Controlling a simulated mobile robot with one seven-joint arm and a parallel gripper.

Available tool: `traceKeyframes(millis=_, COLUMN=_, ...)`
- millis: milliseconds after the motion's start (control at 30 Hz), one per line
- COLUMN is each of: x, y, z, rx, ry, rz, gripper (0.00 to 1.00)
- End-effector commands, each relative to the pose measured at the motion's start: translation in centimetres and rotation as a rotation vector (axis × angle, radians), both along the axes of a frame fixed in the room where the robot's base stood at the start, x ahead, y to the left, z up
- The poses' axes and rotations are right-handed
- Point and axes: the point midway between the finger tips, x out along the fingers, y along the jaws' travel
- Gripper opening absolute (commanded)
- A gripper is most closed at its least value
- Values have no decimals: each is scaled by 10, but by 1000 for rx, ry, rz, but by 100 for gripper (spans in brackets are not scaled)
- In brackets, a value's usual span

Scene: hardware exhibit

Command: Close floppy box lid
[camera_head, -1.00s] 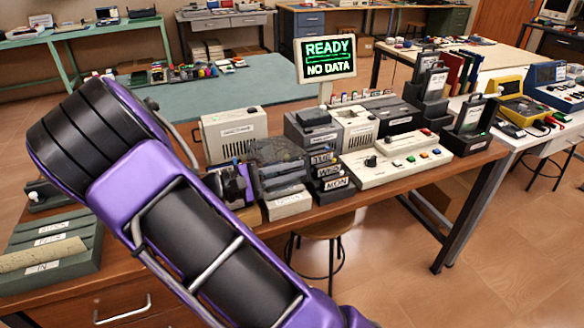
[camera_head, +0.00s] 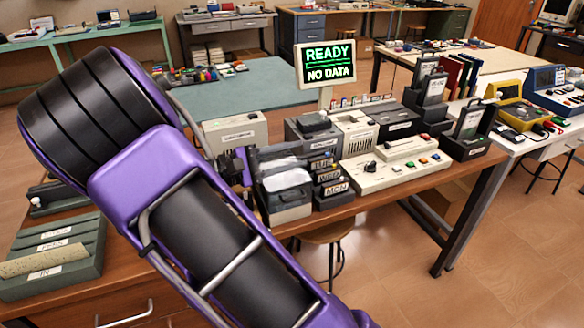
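The floppy box (camera_head: 287,208) stands near the front edge of the wooden desk, just right of my arm. Its smoky see-through lid (camera_head: 287,180) now lies low over the box's top and front and looks down or nearly down. I cannot tell whether it is fully seated. A small purple and dark part of my gripper (camera_head: 240,166) shows left of the box, behind my large purple and black forearm. The fingertips are hidden, so I cannot see their opening or whether they touch the lid.
Labelled drawers (camera_head: 331,180) stand close at the box's right, beside a cream console (camera_head: 394,168) with coloured buttons. A beige unit (camera_head: 235,132) is behind. A green tray (camera_head: 52,254) lies at left. A sign (camera_head: 327,63) reads READY, NO DATA. A stool (camera_head: 328,235) stands below.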

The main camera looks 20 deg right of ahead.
Motion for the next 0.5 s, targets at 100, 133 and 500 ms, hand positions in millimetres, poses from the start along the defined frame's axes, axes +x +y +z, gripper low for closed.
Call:
traceKeyframes(millis=100, x=0, y=0, z=23, rx=1, ry=-2, rz=0, gripper=40)
traceKeyframes(millis=133, x=0, y=0, z=27, rx=1, ry=-2, rz=1, gripper=40)
traceKeyframes(millis=500, x=0, y=0, z=40, rx=-1, ry=1, rz=1, gripper=40)
